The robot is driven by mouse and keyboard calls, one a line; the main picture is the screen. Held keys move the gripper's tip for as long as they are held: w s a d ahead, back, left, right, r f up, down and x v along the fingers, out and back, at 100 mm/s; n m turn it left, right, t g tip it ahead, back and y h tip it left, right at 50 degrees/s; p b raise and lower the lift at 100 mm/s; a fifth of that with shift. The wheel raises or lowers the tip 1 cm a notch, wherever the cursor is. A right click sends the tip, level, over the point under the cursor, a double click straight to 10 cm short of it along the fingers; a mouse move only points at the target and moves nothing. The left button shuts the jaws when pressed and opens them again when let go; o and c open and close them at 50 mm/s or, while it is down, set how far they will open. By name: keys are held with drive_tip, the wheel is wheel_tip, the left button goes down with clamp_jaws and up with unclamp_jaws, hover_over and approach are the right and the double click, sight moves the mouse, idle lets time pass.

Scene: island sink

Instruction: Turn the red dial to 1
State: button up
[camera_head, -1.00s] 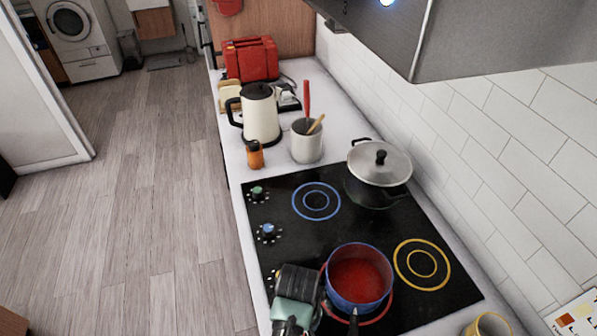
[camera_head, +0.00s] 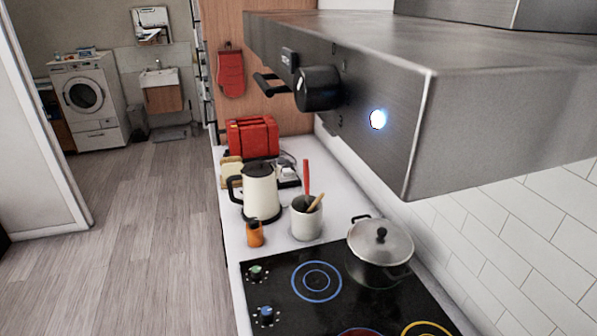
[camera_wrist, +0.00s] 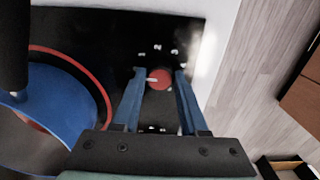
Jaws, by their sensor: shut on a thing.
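The red dial (camera_wrist: 159,79) sits on the black cooktop in the wrist view, with a pale pointer mark reaching toward the left of the picture. My gripper (camera_wrist: 158,73) is shut on the red dial, with one blue finger on each side. Part of the dial's ring of marks is hidden by the fingers and the gripper body. In the head view, neither my gripper nor the red dial shows. The green dial (camera_head: 256,272) and the blue dial (camera_head: 266,315) show there on the cooktop's left side.
A blue pot (camera_wrist: 45,115) stands close to the left of my gripper on the red ring (camera_wrist: 100,90). A lidded pot (camera_head: 379,255) stands at the back. The range hood (camera_head: 400,110) overhangs the cooktop. Orange bottle (camera_head: 254,234), kettle (camera_head: 261,192) and utensil crock (camera_head: 306,222) stand beyond.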

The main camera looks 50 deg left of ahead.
clamp_jaws()
drive_tip(key=shift+m, duration=0.3)
drive_tip(key=m+p, duration=0.1)
drive_tip(key=m, duration=0.1)
drive_tip(key=shift+r+m, duration=0.1)
drive_tip(key=shift+m, duration=0.2)
drive_tip(key=shift+m+p, duration=0.65)
drive_tip(key=shift+m, duration=1.65)
drive_tip(key=o, duration=1.1)
unclamp_jaws()
wheel_tip(320, 180, up, 13)
drive_tip(key=shift+f+b, duration=0.1)
drive_tip(key=shift+b, duration=0.75)
